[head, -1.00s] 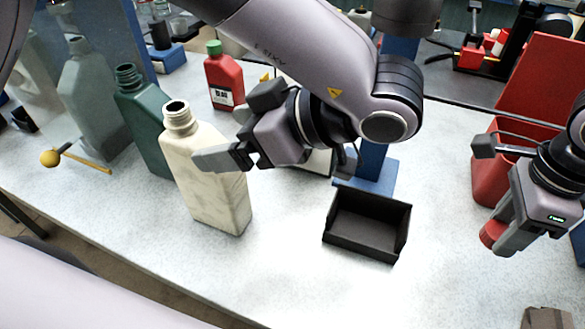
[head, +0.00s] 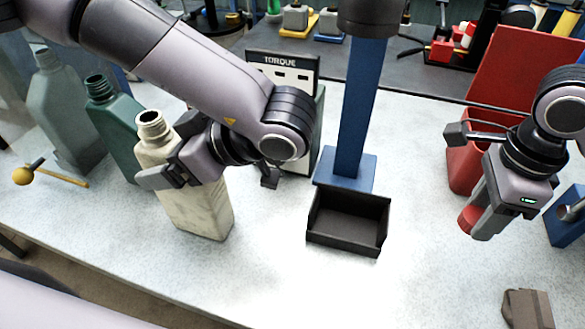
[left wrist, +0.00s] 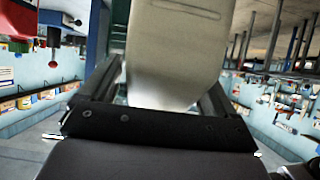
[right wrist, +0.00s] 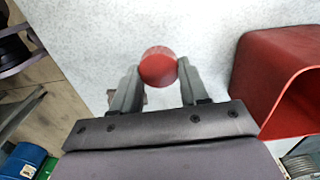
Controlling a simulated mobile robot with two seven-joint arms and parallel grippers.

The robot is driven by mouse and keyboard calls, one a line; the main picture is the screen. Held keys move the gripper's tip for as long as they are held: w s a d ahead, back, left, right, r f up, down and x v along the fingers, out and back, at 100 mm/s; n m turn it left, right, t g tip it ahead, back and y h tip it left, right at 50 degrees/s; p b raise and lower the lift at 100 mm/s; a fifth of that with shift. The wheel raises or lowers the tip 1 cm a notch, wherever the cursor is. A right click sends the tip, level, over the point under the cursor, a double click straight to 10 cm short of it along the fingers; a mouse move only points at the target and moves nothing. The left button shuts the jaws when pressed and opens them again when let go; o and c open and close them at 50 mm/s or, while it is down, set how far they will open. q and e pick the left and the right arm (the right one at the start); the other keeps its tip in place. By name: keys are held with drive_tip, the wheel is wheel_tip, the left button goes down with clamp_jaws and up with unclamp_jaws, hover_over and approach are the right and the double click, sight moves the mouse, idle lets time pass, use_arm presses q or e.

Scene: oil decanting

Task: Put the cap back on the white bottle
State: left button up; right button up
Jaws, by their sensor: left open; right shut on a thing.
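The white bottle (head: 195,208) stands upright and uncapped on the bench, its dark mouth showing. My left gripper (head: 158,172) is open around the upper body of the bottle, just below the neck. In the left wrist view the pale bottle (left wrist: 172,50) stands between the two open fingers (left wrist: 150,95). My right gripper (head: 477,225) is shut on a red cap (head: 470,217), held over the right side of the bench. The right wrist view shows the red cap (right wrist: 158,67) between both fingertips (right wrist: 158,80).
A green bottle (head: 112,125) and a grey bottle (head: 62,110) stand left of the white bottle. A black tray (head: 345,235) and a blue post (head: 360,120) stand mid-bench. A red bin (right wrist: 285,85) is beside my right gripper. The front middle of the bench is clear.

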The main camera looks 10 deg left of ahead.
sight(153, 118)
use_arm(q)
drive_tip(key=shift+a+f, duration=0.2)
drive_tip(key=shift+a, duration=0.15)
clamp_jaws()
drive_tip(key=shift+r, duration=0.1)
drive_tip(key=shift+r, duration=0.15)
wheel_tip(153, 118, up, 10)
drive_tip(key=shift+f+p, duration=0.15)
drive_tip(key=shift+p, duration=0.25)
idle(0.3)
drive_tip(key=shift+s, duration=0.1)
idle(0.7)
